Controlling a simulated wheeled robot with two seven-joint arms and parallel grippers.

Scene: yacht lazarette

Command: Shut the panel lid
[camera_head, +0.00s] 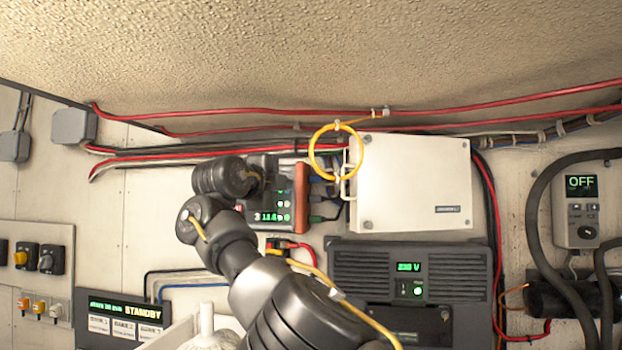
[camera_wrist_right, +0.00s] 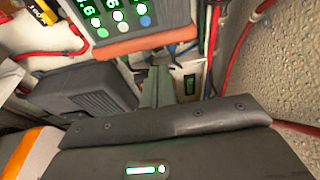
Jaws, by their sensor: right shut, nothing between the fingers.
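A white box-shaped panel (camera_head: 410,183) with a small dark label is on the back wall in the head view. Its broad front face and a white handle-like bracket on its left side show. I cannot tell from this angle how far its lid stands open. My right arm reaches up from the bottom centre, and its wrist is left of the panel, in front of a meter. My left gripper is out of view.
The meter (camera_head: 270,205) with green displays is left of the panel. A yellow cable loop (camera_head: 335,152) hangs at the panel's upper left. A dark 230 V unit (camera_head: 410,280) is below. Red cables (camera_head: 250,111) run above, and a black hose (camera_head: 540,210) is at right.

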